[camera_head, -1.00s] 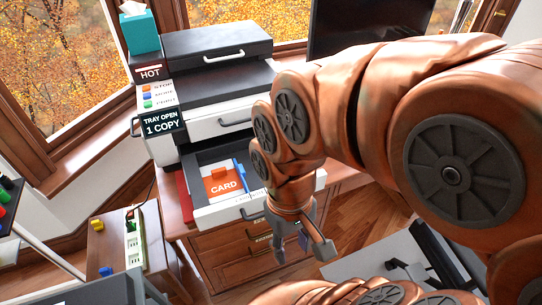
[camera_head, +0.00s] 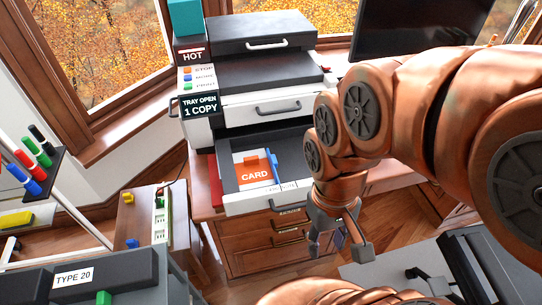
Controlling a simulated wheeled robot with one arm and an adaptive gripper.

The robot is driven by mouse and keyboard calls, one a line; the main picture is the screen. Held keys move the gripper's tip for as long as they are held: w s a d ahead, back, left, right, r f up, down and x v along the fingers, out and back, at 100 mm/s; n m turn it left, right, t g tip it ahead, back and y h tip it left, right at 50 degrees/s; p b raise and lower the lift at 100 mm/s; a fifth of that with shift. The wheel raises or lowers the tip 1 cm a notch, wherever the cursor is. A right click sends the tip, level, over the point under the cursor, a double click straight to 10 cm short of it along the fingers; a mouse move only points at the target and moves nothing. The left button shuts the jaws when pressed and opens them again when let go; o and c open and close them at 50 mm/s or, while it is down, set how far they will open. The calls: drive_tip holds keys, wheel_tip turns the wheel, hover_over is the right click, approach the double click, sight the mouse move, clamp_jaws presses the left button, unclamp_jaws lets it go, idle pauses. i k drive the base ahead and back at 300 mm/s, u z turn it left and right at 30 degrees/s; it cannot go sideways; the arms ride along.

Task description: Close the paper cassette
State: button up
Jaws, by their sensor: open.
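The paper cassette (camera_head: 262,203) is the pulled-out lower tray of the printer (camera_head: 258,108). It stands open toward me, with a white front face and a dark inner wall. An orange card marked CARD (camera_head: 255,174) and a blue pen-like item (camera_head: 273,166) lie in it. The cassette's handle is partly hidden behind my arm. My gripper (camera_head: 340,250) is open and empty. It points down in front of and to the right of the cassette's front, apart from it as far as I can tell.
A sign on the printer (camera_head: 200,106) reads TRAY OPEN 1 COPY. A wooden cabinet with drawers (camera_head: 262,240) stands below. A low side table with a power strip (camera_head: 160,219) is at left. A marker rack (camera_head: 32,165) is at far left. A dark monitor (camera_head: 415,28) stands behind my arm.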

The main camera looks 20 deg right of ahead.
sight(296, 178)
drive_tip(key=z, duration=1)
drive_tip(key=k, duration=1.1)
drive_tip(key=u, duration=1.05)
